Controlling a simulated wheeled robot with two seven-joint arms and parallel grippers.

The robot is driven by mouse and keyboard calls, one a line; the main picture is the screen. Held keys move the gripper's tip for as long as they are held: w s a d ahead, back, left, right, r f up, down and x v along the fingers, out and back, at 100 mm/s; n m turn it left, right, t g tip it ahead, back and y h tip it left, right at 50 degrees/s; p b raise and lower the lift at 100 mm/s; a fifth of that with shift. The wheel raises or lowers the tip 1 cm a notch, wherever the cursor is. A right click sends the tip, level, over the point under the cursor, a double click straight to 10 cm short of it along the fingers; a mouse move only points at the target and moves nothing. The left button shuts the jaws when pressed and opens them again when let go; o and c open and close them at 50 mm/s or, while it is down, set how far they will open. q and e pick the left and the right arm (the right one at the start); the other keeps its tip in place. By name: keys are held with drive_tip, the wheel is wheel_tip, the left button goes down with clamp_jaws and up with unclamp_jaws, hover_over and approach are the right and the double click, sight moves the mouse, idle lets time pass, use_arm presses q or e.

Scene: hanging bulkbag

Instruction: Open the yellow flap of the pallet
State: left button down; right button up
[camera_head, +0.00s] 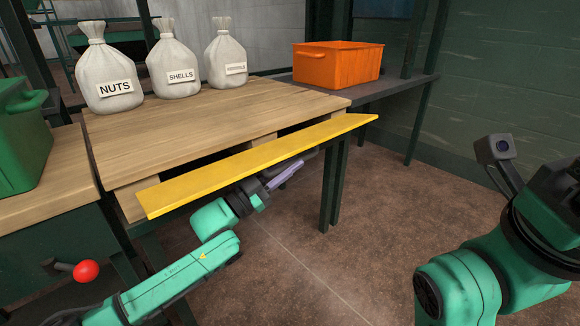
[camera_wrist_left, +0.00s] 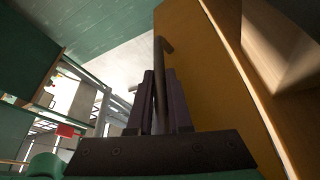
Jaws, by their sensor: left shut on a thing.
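The yellow flap (camera_head: 260,163) runs along the front edge of the wooden pallet (camera_head: 200,135) in the head view. It stands out from the edge, its broad face turned up, with a dark gap behind it. My left gripper (camera_head: 287,175) reaches under the flap from the front, partly hidden by it. In the left wrist view its fingers (camera_wrist_left: 160,102) are shut on a thin dark handle (camera_wrist_left: 158,62) beside the flap's face (camera_wrist_left: 205,75). My right arm is at the right of the head view, but its fingers do not show.
Sacks labelled nuts (camera_head: 108,80) and shells (camera_head: 173,68), and a third sack (camera_head: 226,58), stand on the pallet. An orange crate (camera_head: 337,66) is behind right. A green container (camera_head: 20,140) and a red knob (camera_head: 86,271) are at left. A dark post (camera_head: 333,185) stands beyond my left gripper.

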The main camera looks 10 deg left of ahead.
use_arm(q)
drive_tip(key=shift+f, duration=0.15)
idle(0.3)
drive_tip(key=c, duration=0.8)
unclamp_jaws()
drive_tip(key=shift+c, duration=0.2)
drive_tip(key=shift+a, duration=0.1)
